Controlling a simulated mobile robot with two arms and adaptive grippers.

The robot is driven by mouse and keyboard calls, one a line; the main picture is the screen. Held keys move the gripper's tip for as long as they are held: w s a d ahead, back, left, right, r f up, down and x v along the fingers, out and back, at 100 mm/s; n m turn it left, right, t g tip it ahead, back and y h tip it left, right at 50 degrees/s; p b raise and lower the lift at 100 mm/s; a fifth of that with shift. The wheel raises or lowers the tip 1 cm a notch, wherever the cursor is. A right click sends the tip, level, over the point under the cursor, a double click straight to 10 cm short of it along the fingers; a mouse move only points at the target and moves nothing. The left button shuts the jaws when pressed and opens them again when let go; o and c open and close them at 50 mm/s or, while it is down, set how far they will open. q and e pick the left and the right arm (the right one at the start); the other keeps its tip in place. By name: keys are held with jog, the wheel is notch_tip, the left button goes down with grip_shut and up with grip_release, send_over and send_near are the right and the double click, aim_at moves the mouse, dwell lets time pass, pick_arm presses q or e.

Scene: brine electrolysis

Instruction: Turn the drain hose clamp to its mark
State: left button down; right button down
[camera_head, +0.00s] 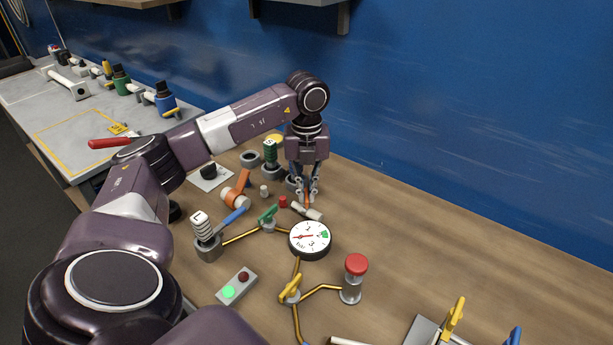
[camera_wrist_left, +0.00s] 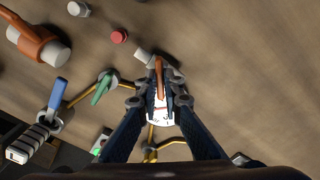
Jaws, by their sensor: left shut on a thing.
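My left gripper (camera_head: 308,199) points down over the wooden table in the head view. It is shut on a thin orange-brown lever (camera_wrist_left: 160,75), which I take to be the drain hose clamp. The lever stands between the fingertips in the left wrist view, beside a short pale pipe piece (camera_head: 307,211) lying on the table. The fingers hide most of the clamp, and I cannot make out its mark. My right gripper is not in view.
A round white dial gauge (camera_head: 310,238) stands just in front of the gripper. Nearby are a green-handled valve (camera_head: 267,214), a small red cap (camera_head: 283,202), an orange fitting (camera_head: 237,190) and a red-topped post (camera_head: 354,275). The table's right side is largely clear.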

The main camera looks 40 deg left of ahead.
aim_at(306, 194)
pick_arm(q)
jog(key=n+p, duration=0.1)
jog(key=n, duration=0.4)
jog(key=shift+n, duration=0.3)
jog(key=shift+n+p, duration=0.45)
jog(key=shift+n, duration=1.85)
jog(key=c, duration=2.1)
grip_release()
jog(key=shift+r, duration=0.25)
notch_tip(306, 194, up, 12)
jog(key=shift+f, duration=0.25)
